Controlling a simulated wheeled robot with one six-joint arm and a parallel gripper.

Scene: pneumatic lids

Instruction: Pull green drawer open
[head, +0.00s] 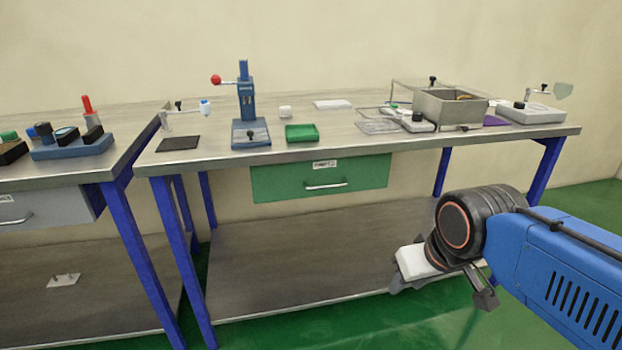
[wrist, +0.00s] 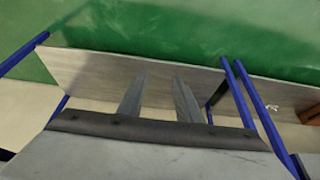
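The green drawer (head: 280,182) hangs under the right workbench's top, left of its middle, in the head view. Its front looks flush with the bench, so it appears shut. A pale bar handle (head: 325,185) crosses its front, with a white label above. My arm's end is to the right of the drawer and lower, clear of the handle. My gripper (wrist: 159,80) shows two separate grey fingers with an empty gap in the wrist view. That view shows the lower shelf and green floor; I cannot make out the drawer there.
Blue legs (head: 444,170) flank the lower shelf (head: 300,255). Another bench with a grey drawer (head: 50,208) stands left. Space before the green drawer looks free.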

